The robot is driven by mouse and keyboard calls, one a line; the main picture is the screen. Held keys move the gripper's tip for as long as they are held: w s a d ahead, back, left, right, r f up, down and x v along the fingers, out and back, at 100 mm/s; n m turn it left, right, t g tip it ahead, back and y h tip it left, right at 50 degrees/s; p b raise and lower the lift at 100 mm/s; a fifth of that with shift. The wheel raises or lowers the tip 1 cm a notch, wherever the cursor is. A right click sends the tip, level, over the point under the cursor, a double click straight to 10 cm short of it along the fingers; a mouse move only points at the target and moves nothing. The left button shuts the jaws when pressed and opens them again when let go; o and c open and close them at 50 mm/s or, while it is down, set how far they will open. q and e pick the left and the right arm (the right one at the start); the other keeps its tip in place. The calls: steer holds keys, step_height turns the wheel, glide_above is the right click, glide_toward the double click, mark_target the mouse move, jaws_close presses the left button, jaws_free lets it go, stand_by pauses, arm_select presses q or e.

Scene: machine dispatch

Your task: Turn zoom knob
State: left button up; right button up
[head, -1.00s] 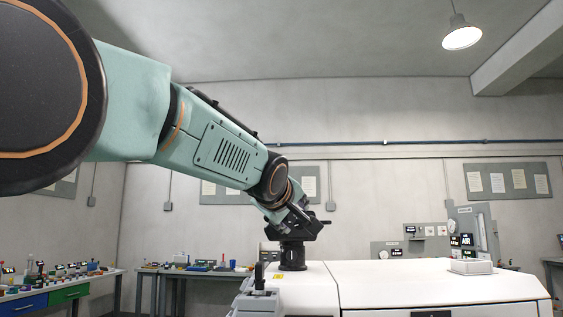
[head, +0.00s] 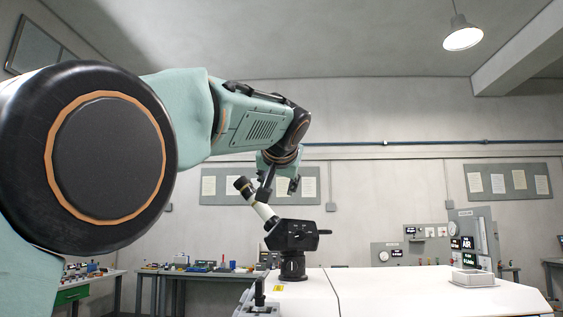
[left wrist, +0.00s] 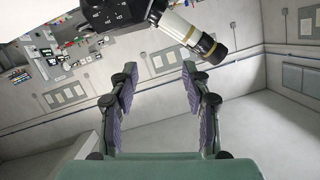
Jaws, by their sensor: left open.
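A microscope (head: 292,237) with a black head stands on the white machine top. Its white eyepiece tube (head: 262,210) tilts up to the left and ends in a dark eyepiece. A small dark knob-like part (head: 325,232) sticks out on the right of the head; I cannot tell whether it is the zoom knob. My left gripper (head: 280,186) is above the head, close to the eyepiece tube, with fingers apart and nothing between them. In the left wrist view the open fingers (left wrist: 159,72) point toward the microscope (left wrist: 112,12), whose tube (left wrist: 180,28) lies beyond the fingertips. My right gripper is not in view.
The white machine top (head: 390,290) carries a small light box (head: 473,277) at right. A dark upright handle (head: 260,290) stands at its front left. A cluttered bench (head: 195,268) is behind at left. Gauge panels (head: 395,254) stand at the back. Space above the machine is open.

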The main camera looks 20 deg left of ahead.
arm_select(q)
steer(key=r+m+y+p, duration=0.1)
steer(key=w+r+m+p, duration=0.1)
steer(key=w+r+m+g+y+p, duration=0.1)
steer(key=r+p, duration=0.1)
steer(key=shift+w+y, duration=0.1)
steer(key=shift+y, duration=0.2)
steer(key=shift+s+d, duration=0.1)
steer(key=shift+s, duration=0.1)
steer(key=shift+w+f, duration=0.1)
steer(key=shift+w, duration=0.1)
steer(key=shift+f, duration=0.1)
